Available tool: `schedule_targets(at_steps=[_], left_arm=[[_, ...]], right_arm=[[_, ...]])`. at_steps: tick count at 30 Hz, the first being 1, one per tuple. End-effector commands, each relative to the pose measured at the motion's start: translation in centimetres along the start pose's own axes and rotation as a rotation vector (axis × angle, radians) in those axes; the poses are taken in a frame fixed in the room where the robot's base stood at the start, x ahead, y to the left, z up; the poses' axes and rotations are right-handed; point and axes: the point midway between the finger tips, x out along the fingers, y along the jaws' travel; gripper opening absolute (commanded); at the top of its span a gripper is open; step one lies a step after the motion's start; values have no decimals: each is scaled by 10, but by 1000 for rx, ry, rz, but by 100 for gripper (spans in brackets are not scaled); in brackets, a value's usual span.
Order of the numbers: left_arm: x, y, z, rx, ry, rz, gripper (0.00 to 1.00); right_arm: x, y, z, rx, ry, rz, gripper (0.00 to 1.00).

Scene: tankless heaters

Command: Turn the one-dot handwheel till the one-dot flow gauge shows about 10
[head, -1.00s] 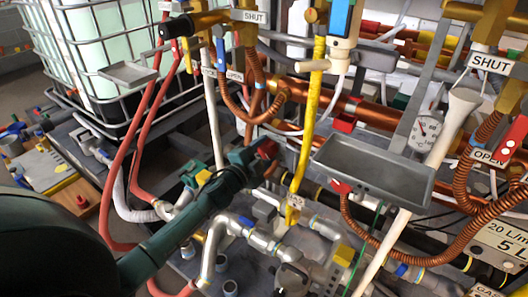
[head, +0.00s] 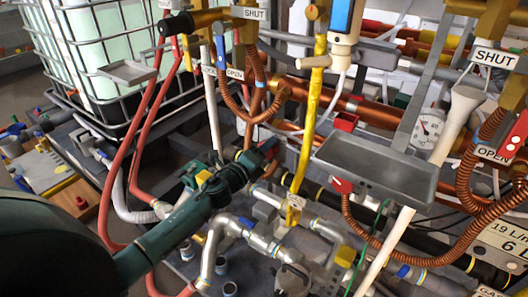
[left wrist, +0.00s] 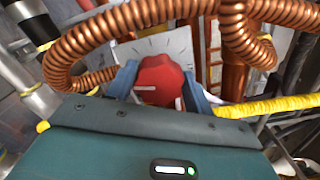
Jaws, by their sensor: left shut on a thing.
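A red handwheel (left wrist: 160,76) with a pale mark on its face sits before a grey plate with dark scale ticks in the left wrist view. My left gripper (left wrist: 160,92) is shut on it, one blue finger at each side. In the head view my left gripper (head: 264,152) reaches among the pipes and mostly hides the wheel. A flow display (head: 503,240) at the lower right reads 19 L/min and 6 L; its right edge is cut off. I cannot see dots on the held wheel or the display. My right gripper is not in view.
Another red part with white dots (head: 516,140) is at the right edge. Copper hoses (left wrist: 150,14) arch close above the left gripper, and a yellow pipe (left wrist: 270,105) lies to its right.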

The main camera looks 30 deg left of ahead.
Motion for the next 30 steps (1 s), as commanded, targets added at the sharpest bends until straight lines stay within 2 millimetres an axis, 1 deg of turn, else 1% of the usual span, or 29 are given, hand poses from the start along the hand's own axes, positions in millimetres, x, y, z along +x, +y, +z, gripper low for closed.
schedule_targets(at_steps=[6,15,21,30], left_arm=[[0,0,-1,177,2,0,29],[0,-1,-1,337,2,1,29],[0,-1,-1,385,2,1,29],[0,-1,-1,399,3,1,29]], right_arm=[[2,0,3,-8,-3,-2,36],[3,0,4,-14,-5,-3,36],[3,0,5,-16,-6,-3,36],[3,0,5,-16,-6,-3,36]])
